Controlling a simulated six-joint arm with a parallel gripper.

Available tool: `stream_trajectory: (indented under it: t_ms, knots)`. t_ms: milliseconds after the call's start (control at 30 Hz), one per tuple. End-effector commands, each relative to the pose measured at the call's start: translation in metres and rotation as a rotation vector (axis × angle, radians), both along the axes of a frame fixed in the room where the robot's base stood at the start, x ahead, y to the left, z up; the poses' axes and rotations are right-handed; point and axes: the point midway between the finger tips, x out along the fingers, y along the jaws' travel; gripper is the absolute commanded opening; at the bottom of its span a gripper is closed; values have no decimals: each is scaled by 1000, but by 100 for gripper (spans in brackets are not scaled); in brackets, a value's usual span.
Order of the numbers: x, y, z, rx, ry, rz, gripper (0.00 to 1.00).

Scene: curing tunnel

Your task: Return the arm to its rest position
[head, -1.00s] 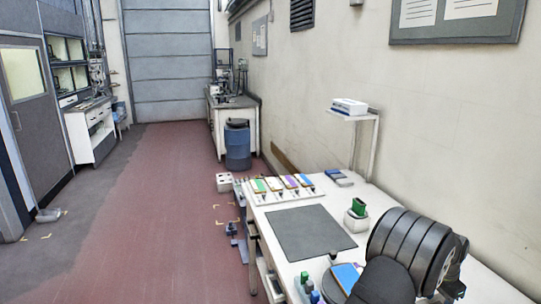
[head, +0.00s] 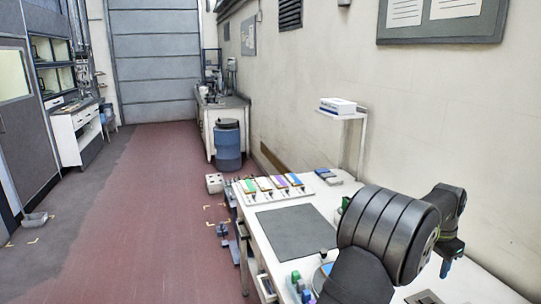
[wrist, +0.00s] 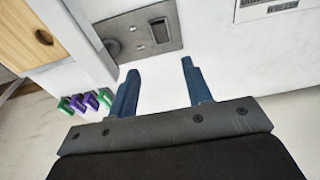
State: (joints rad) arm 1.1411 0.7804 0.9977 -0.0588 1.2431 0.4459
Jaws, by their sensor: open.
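My gripper (wrist: 158,90) shows in the wrist view with its two blue fingers apart and nothing between them. It hangs above a white surface. In the head view my gripper (head: 446,268) is small at the lower right, pointing down over the near right part of the white table (head: 349,206). My black arm covers the lower right of the head view and hides part of the table.
A dark mat (head: 295,230) lies on the table, with a rack (head: 275,194) of coloured pieces behind it. A wall shelf (head: 340,114) holds a white box. The wrist view shows a grey plate (wrist: 141,33) and several green and purple items (wrist: 86,101).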

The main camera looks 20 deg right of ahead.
Motion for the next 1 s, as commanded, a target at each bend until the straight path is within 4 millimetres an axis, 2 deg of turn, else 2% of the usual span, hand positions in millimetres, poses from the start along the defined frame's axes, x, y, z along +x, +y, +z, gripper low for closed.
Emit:
stream_trajectory:
  t_ms: [33,200,300,1000]
  knots:
    - [0,1,12,-4,-2,0,45]
    - [0,6,46,-4,-2,0,45]
    - [0,3,18,5,2,0,45]
    - [0,-16,-122,3,1,1,45]
